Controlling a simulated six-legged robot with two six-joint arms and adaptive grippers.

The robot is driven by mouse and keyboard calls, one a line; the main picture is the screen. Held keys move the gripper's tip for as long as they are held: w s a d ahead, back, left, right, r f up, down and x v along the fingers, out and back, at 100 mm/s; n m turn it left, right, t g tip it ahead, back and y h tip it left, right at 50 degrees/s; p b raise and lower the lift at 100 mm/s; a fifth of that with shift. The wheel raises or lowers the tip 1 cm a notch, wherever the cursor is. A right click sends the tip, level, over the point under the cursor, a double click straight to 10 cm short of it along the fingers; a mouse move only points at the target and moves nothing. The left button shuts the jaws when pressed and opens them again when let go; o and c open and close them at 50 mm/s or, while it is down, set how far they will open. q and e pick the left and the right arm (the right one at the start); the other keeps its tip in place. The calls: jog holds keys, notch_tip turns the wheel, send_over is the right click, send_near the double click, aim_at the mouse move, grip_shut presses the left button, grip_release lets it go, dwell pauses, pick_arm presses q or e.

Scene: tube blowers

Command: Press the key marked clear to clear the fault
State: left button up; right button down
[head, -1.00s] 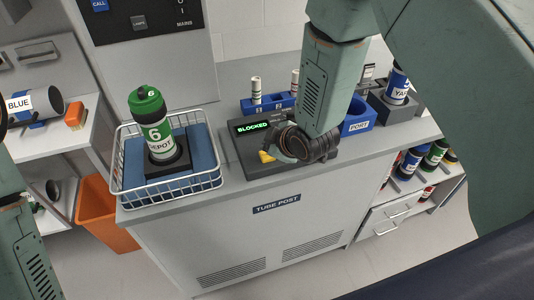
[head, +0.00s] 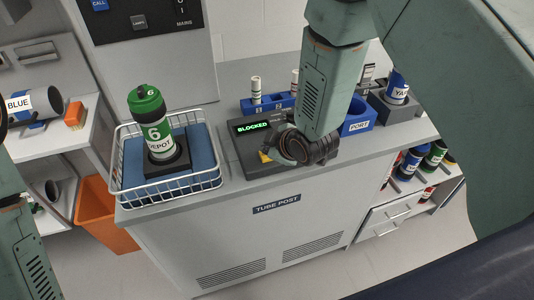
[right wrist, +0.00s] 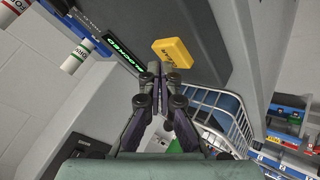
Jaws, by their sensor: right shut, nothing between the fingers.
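The dark grey control panel (head: 245,163) sits on the counter and its green display (head: 251,127) reads BLOCKED. A yellow key (head: 265,157) on the panel is partly covered by my right gripper (head: 280,150) in the head view. In the right wrist view the yellow key (right wrist: 173,53) shows dark letters, partly legible as the end of "CLEAR". My right gripper (right wrist: 154,68) is shut and empty, its fingertips close beside the key in that view. I cannot tell whether they touch it. The display (right wrist: 122,55) also shows there. My left gripper is not in view.
A white wire basket (head: 170,200) with a green canister (head: 155,130) stands left of the panel. A blue rack (head: 268,104) with small tubes is behind it, and a blue PORT block (head: 357,125) is to the right. The counter front reads TUBE POST.

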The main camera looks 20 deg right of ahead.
jog(key=shift+f+b, duration=0.3)
jog(key=shift+f, duration=0.2)
dwell(0.3)
jog(key=shift+r, duration=0.15)
jog(key=shift+r+p, duration=0.75)
jog(key=shift+w+r+p, duration=0.1)
jog(key=shift+r+p, duration=0.45)
jog(key=shift+r, duration=0.05)
notch_tip(320, 180, up, 4)
jog(key=p, duration=0.3)
jog(key=shift+f, duration=0.15)
dwell(0.4)
